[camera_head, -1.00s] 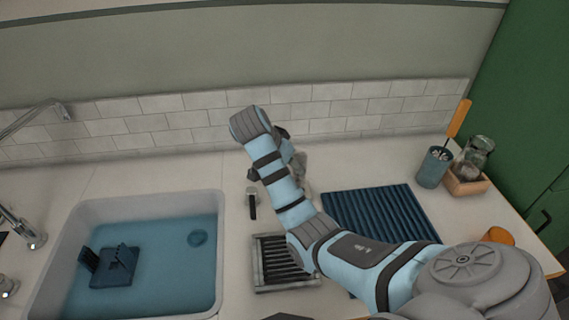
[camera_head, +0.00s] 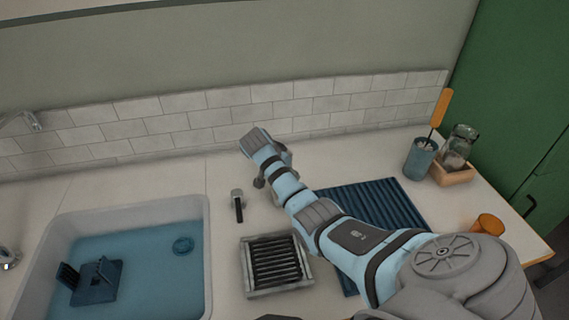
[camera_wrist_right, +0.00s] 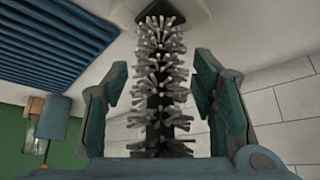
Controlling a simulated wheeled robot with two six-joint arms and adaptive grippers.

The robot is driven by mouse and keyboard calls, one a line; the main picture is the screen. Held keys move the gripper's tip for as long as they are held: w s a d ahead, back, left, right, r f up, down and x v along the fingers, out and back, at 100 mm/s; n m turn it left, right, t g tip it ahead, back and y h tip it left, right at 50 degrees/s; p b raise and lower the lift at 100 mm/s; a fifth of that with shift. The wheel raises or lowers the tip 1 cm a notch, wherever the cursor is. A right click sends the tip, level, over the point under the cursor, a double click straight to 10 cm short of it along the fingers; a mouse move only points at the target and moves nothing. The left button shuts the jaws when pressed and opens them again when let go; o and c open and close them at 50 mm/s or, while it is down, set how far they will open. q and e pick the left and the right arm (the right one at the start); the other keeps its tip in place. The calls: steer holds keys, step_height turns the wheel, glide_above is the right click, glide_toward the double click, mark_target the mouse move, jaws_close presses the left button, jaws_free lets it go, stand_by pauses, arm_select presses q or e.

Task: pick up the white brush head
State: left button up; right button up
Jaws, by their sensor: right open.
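In the right wrist view a brush head (camera_wrist_right: 160,110) has pale grey-white bristles around a dark core and a whitish base (camera_wrist_right: 172,12) at the top of the picture. My right gripper (camera_wrist_right: 162,72) is open, with one finger on each side of the bristles. Gaps show between the fingers and the bristles. In the head view my right arm reaches over the counter towards the tiled wall, and its gripper (camera_head: 272,172) is mostly hidden behind the wrist. The brush head is largely hidden there too. My left gripper is not in view.
A small black-handled tool (camera_head: 238,205) lies left of the arm. A grey ribbed tray (camera_head: 247,268) stands in front, and a blue ribbed mat (camera_head: 385,205) lies to the right. The water-filled sink (camera_head: 200,262) is at left. A blue cup (camera_head: 418,160) and wooden box (camera_head: 452,175) stand at right.

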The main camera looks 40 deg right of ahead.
steer(key=shift+s+r, duration=0.1)
steer(key=shift+c, duration=1.4)
jaws_close()
